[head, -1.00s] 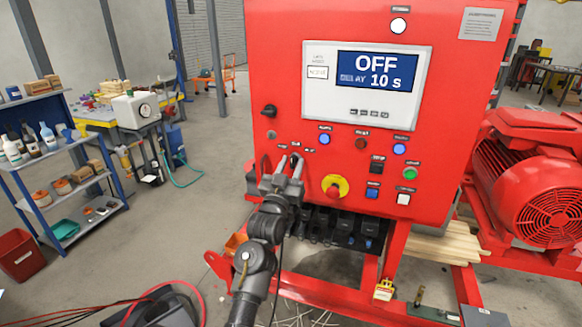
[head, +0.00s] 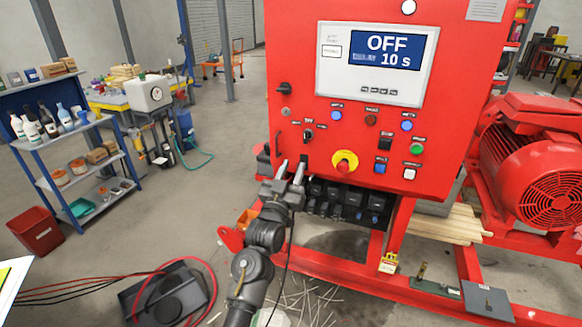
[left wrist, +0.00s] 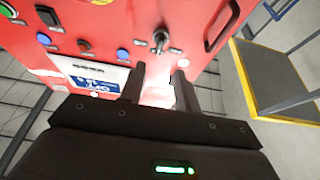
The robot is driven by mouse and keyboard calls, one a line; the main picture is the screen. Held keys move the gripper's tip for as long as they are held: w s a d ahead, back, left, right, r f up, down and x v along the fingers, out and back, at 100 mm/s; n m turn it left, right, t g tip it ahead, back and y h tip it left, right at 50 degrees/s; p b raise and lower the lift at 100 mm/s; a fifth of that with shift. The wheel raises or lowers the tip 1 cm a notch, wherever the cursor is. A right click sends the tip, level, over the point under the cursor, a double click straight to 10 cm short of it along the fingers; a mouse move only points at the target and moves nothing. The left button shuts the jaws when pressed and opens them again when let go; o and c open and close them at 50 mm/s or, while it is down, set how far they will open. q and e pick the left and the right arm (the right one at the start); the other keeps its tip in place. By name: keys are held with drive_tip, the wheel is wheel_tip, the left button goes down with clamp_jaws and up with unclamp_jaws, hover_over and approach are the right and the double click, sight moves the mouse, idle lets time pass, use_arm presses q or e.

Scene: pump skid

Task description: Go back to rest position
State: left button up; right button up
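My left gripper (head: 291,170) is in front of the lower left part of the red control panel (head: 400,190). Its two fingers stand apart with nothing between them. In the left wrist view the same gripper (left wrist: 160,84) also shows a gap between its fingers, with a black selector switch (left wrist: 160,42) beyond them, apart from the fingertips. In the head view that switch (head: 308,136) sits above the gripper. The display (head: 375,58) reads OFF and 10 s. My right gripper is not in view.
A yellow-ringed red button (head: 344,162) and several coloured buttons are on the panel. A red motor (head: 533,170) stands at right. A blue shelf (head: 75,135) and a red bin (head: 35,232) are at left. Cables (head: 195,290) lie on the floor, which is otherwise mostly open at left.

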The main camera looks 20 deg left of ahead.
use_arm(q)
drive_tip(key=shift+d, duration=0.1)
wheel_tip(320, 180, down, 29)
drive_tip(key=d+g, duration=0.2)
drive_tip(key=g, duration=0.5)
drive_tip(key=s+a+f+g+b, duration=0.1)
drive_tip(key=s+f+g, duration=0.2)
drive_tip(key=s+f, duration=0.65)
drive_tip(key=s+a+f+g+b, duration=0.15)
drive_tip(key=s+f, duration=0.35)
drive_tip(key=f, duration=0.9)
drive_tip(key=s+a+f+g+y, duration=0.1)
drive_tip(key=s+a+f+g, duration=0.15)
drive_tip(key=s+f, duration=0.7)
drive_tip(key=s+a+f+g, duration=0.1)
drive_tip(key=s+f+g, duration=0.35)
drive_tip(key=s, duration=0.75)
drive_tip(key=s+a+f+g, duration=0.1)
drive_tip(key=s+a+f, duration=0.2)
drive_tip(key=s, duration=1)
drive_tip(key=s+a+f+m+g+y, duration=0.1)
drive_tip(key=s+f, duration=0.4)
drive_tip(key=s, duration=0.8)
drive_tip(key=shift+s+a+g+b, duration=0.3)
drive_tip(key=shift+a+g+b, duration=0.2)
drive_tip(key=shift+a, duration=0.75)
drive_tip(key=shift+o, duration=0.5)
